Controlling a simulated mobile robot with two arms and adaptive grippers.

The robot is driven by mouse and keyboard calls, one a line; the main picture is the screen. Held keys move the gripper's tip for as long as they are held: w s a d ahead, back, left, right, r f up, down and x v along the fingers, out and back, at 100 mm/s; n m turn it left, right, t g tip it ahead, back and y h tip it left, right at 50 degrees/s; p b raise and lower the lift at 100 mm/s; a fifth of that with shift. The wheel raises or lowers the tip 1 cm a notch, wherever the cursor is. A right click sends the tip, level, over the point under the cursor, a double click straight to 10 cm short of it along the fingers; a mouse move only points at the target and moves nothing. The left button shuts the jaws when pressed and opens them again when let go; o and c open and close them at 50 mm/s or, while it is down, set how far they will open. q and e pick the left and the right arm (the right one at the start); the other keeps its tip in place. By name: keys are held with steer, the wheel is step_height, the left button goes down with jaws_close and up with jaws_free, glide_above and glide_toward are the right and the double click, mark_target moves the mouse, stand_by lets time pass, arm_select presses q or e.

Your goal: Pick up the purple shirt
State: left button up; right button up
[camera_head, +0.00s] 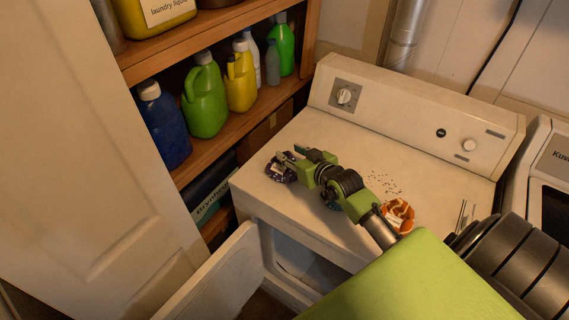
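A small dark purple, patterned bundle of cloth (279,173) lies on the white top of the machine, near its left edge. It looks like the purple shirt. My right gripper (288,154) reaches in from the lower right with its fingertips at the bundle and partly over it. The two fingers look spread apart, and I see no cloth clamped between them. Whether they touch the cloth is hard to tell. My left gripper is out of view.
An orange and white item (399,214) and a bluish one (331,203) lie beside and under my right arm. The machine (420,140) has an open front door (215,285). A wooden shelf (235,125) with several bottles stands at the left.

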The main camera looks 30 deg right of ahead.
steer(key=shift+x, duration=1.4)
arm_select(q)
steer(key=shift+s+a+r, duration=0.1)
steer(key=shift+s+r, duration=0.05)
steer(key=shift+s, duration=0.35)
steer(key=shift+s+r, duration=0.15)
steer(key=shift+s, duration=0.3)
arm_select(e)
steer(key=c, duration=1)
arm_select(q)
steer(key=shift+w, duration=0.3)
arm_select(e)
jaws_close()
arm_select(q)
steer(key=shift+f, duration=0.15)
arm_select(e)
steer(key=shift+r, duration=0.15)
